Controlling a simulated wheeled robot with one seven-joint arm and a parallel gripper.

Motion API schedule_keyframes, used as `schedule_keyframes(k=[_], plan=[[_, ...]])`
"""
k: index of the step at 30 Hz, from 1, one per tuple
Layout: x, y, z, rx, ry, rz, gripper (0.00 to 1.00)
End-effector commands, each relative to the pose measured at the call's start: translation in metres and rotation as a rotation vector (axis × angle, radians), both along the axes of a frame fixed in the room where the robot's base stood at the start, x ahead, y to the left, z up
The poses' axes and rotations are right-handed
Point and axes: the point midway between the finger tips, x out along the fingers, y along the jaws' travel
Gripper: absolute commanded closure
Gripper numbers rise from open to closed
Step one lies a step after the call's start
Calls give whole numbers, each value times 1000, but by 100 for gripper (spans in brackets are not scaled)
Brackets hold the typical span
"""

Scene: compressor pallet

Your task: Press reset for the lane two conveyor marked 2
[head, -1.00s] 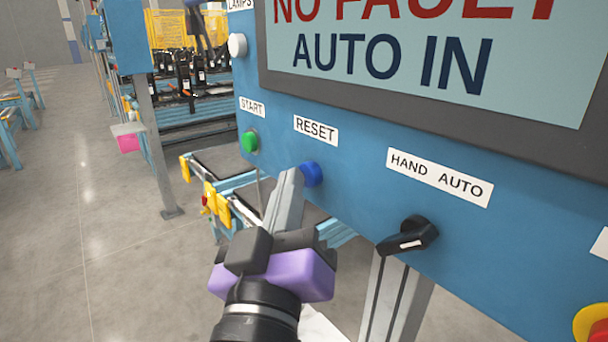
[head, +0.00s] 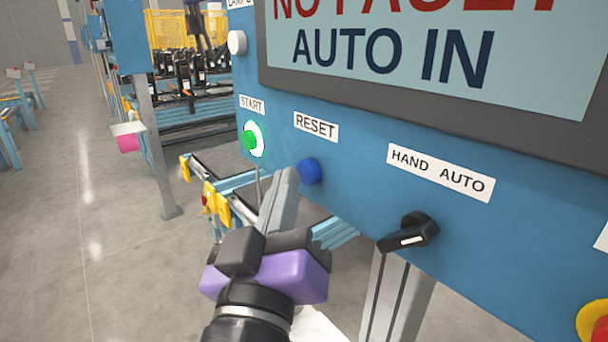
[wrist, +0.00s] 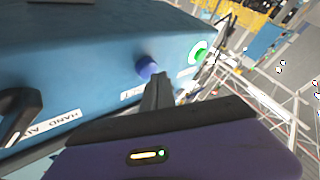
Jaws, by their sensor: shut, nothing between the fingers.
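The blue reset button (head: 308,171) sits on the blue control panel (head: 350,165), below the RESET label (head: 316,127). It also shows in the wrist view (wrist: 147,67). My gripper (head: 286,178) is shut and empty. Its fingertips are just left of the blue button in the head view and look a little apart from it; contact cannot be told for sure. In the wrist view the fingers (wrist: 158,84) point up at the button. The green start button (head: 250,140) has a lit ring. The screen (head: 430,60) reads "AUTO IN" under a red line, cut off at the top. No marking 2 shows.
A black hand/auto selector (head: 410,234) is right of the reset button. A yellow-ringed red button (head: 598,325) is at the lower right edge. A white round lamp or button (head: 237,43) is upper left. Conveyor frames (head: 235,190) stand behind. Open floor lies left.

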Motion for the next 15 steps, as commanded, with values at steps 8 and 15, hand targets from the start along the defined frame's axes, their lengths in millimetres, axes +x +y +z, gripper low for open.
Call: schedule_keyframes(k=[8,15], plan=[[-4,6,0,1,0,0,100],[-5,8,0,0,-1,2,100]])
